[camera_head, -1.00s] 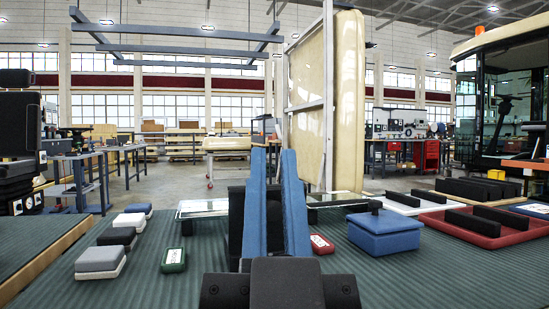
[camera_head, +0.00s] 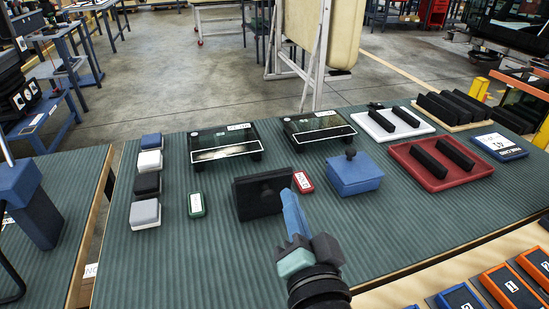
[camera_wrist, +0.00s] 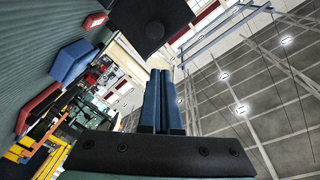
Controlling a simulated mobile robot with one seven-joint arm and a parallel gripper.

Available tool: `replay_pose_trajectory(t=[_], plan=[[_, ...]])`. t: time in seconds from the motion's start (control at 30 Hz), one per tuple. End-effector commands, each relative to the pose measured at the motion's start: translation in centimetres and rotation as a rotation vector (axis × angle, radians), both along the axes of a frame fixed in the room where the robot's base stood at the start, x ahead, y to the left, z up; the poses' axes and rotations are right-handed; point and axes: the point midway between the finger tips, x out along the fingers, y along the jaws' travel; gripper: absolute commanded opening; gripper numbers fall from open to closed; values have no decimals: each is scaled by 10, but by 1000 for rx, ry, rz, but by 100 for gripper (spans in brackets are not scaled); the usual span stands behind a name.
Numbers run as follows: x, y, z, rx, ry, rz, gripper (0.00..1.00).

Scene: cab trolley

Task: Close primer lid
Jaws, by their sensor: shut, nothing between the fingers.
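A black square lid or panel with a round knob (camera_head: 251,199) stands tilted up on the green mat, its knob side facing me. It also shows at the top of the wrist view (camera_wrist: 125,14). Whether a box lies behind it is hidden. A blue box with a knobbed lid (camera_head: 355,178) sits closed to its right; it shows at the left of the wrist view (camera_wrist: 72,62). I cannot read which one is the primer. My gripper (camera_head: 288,194) has blue fingers, shut and empty, just in front of the black lid's right edge; contact cannot be told.
A red label block (camera_head: 304,181) lies between the lid and blue box, a green one (camera_head: 197,205) to the left. Several small blocks (camera_head: 147,185) line the left. Glass-topped stands (camera_head: 222,143) are behind. A red tray (camera_head: 398,152) with black bars is at right. The front mat is clear.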

Motion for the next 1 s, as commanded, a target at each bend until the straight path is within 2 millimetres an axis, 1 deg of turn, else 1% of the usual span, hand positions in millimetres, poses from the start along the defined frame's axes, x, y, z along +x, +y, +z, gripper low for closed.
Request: replay_pose_trajectory(t=[0.03, 0.27, 0.5, 0.7, 0.87, 1.0], plan=[[-4, -2, 13, 41, 42, 3, 0], [-28, -7, 10, 240, 208, 8, 0], [-64, -9, 13, 458, 369, -11, 0], [-91, -9, 14, 597, 460, -32, 0], [-100, -8, 11, 647, 489, -42, 0], [-95, -6, 5, 655, 494, -41, 0]])
